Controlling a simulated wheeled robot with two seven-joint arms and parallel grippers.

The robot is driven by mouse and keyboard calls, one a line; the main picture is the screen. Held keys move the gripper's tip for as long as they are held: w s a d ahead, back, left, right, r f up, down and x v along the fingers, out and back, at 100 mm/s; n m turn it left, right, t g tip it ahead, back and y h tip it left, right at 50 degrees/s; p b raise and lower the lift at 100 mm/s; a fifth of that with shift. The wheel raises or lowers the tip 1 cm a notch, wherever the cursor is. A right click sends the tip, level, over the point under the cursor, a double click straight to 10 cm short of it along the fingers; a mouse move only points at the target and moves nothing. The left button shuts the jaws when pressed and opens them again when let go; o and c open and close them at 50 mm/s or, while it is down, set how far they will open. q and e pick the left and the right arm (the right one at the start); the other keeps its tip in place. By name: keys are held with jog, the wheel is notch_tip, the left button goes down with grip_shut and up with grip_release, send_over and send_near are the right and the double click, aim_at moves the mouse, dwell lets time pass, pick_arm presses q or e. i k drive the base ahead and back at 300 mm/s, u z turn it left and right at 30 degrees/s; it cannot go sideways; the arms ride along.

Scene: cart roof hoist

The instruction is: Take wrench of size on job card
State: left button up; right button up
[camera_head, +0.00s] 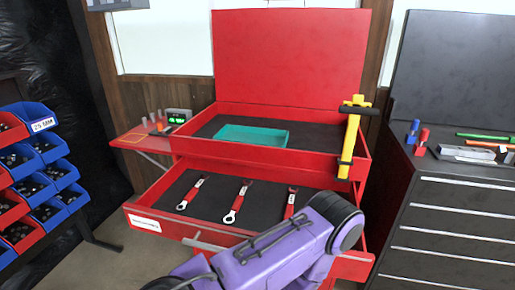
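Three wrenches with red handles and metal ends lie in the open red drawer (160,228) on its dark liner: a left one (192,193), a middle one (238,201) and a right one (290,204). Each carries a small white label, too small to read. The lower end of the right wrench is close to or behind my purple arm, which crosses the drawer's front right. I cannot tell which arm this is. No gripper fingers show. I cannot make out a job card.
A teal tray (252,136) sits in the cart's top; a yellow-and-black tool (350,140) stands at its right edge. A side shelf holds a green-lit display (178,117). Bins (42,117), one labelled 25 MM, stand left; a dark cabinet (455,220) stands right.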

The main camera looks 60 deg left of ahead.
aim_at(290, 207)
jog(key=u, duration=2.45)
jog(key=i, duration=0.05)
jog(key=z, duration=0.45)
